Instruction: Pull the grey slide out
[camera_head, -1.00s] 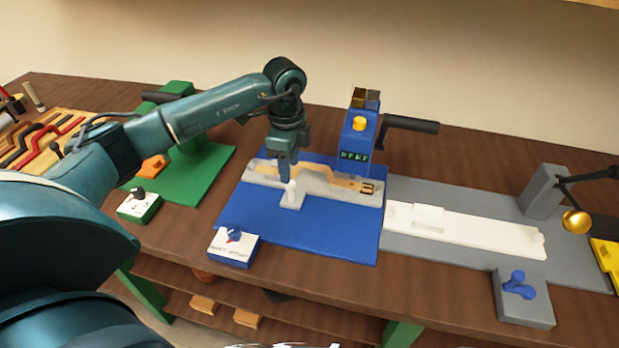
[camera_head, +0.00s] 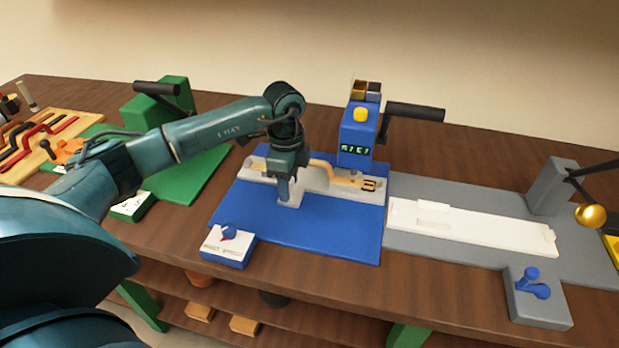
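The light grey slide (camera_head: 312,180) lies across the back of the blue base plate (camera_head: 310,228), under the blue press head (camera_head: 357,138). A tan strap with a dark buckle (camera_head: 368,184) lies along it. A short grey tab (camera_head: 290,200) sticks out from the slide's front side. My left gripper (camera_head: 286,192) points down at this tab and hides its upright pale knob. Its fingers are at the knob, but I cannot tell whether they are closed on it. My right gripper is not in view.
A blue switch box (camera_head: 228,246) stands at the plate's front left. The press's black lever (camera_head: 415,110) reaches right. A grey station with a white bar (camera_head: 470,226) lies to the right, a green station (camera_head: 195,172) to the left. Bare wood runs along the table's front.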

